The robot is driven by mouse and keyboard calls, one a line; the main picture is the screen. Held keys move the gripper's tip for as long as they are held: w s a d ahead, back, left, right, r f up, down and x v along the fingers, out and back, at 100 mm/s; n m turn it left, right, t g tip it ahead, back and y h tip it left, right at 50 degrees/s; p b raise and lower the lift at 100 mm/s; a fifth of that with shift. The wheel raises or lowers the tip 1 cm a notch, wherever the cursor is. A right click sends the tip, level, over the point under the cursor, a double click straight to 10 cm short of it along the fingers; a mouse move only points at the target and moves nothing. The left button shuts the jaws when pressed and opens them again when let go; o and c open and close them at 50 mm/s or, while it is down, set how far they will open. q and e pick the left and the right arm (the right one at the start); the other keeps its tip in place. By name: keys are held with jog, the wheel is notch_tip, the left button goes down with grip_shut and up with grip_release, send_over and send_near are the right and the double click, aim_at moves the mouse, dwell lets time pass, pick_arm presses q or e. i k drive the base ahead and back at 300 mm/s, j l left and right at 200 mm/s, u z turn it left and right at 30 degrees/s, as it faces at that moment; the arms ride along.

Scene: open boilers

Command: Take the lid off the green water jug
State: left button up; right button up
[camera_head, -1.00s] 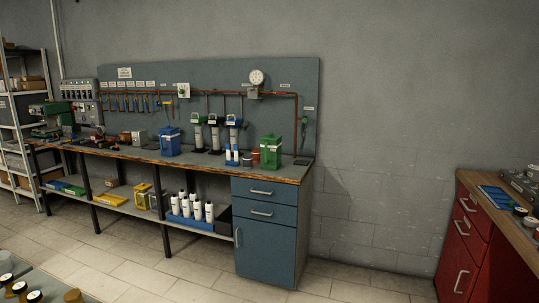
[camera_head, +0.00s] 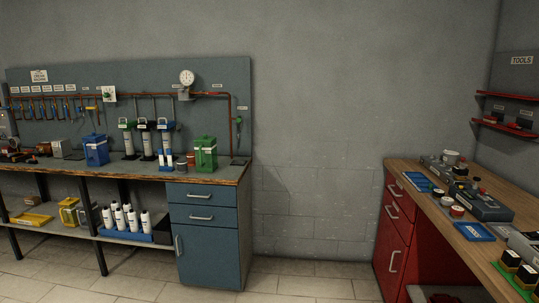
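The green water jug (camera_head: 205,154) stands upright near the right end of the long workbench (camera_head: 200,178) by the wall. It is boxy, and its top looks closed, but it is too small to tell the lid apart clearly. Small cups and white-and-blue bottles stand just left of it. Neither of my grippers is in view.
A blue jug (camera_head: 96,149) and filter columns (camera_head: 127,138) stand further left on the bench. A blue drawer cabinet (camera_head: 207,233) is below the green jug. A red cabinet (camera_head: 390,234) with a cluttered wooden top is at right. Floor between the cabinets looks clear.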

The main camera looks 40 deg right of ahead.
aim_at(204, 139)
jog(key=z, duration=0.85)
jog(key=i+l+u, duration=0.2)
jog(key=i, duration=0.35)
jog(key=i+l+u, duration=0.15)
jog(key=i+l, duration=0.3)
jog(key=i+l+u, duration=0.2)
jog(key=i+l, duration=0.25)
jog(key=i, duration=0.2)
